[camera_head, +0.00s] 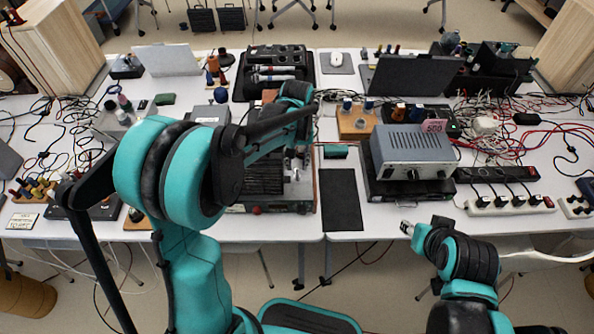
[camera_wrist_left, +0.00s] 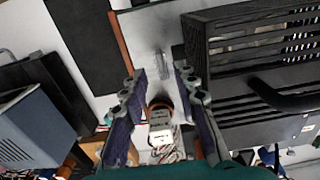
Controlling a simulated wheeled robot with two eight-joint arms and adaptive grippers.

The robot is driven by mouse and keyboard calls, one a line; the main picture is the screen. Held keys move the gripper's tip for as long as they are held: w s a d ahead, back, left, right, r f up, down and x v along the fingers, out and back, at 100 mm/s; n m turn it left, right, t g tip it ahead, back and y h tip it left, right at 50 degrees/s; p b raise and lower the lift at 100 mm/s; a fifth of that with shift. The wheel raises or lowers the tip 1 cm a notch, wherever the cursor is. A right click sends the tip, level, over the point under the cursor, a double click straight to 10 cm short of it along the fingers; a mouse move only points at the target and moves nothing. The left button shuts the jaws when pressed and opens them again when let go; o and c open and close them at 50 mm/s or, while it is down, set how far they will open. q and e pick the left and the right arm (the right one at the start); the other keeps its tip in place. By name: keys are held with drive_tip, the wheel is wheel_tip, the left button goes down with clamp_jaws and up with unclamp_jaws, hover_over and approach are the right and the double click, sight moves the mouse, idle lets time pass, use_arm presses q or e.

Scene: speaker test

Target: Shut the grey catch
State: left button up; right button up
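A small pale grey, partly see-through piece (camera_wrist_left: 163,64), which looks like the catch, lies on a light panel (camera_wrist_left: 148,25) beside the black slatted device (camera_wrist_left: 250,75) in the left wrist view. Whether it stands open or shut is too small to tell. My left gripper (camera_wrist_left: 162,76) is open, its two fingers either side of the line to that piece, with nothing held. In the head view the left gripper (camera_head: 297,160) is over the right side of the black device (camera_head: 263,177), partly hidden by my arm. My right gripper (camera_head: 407,228) is low, in front of the table edge, away from the device.
A dark mat (camera_head: 341,199) lies right of the device. Beyond it a grey metal box (camera_head: 412,150) sits on a black unit. A power strip (camera_head: 508,205) and tangled cables (camera_head: 490,145) fill the right side. A black handle (camera_wrist_left: 285,97) stands out on the device.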

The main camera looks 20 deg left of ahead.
sight(297, 173)
use_arm(q)
wheel_tip(297, 173, down, 5)
drive_tip(key=shift+f+b, duration=0.15)
drive_tip(key=shift+b, duration=0.6)
drive_tip(key=shift+c, duration=0.3)
clamp_jaws()
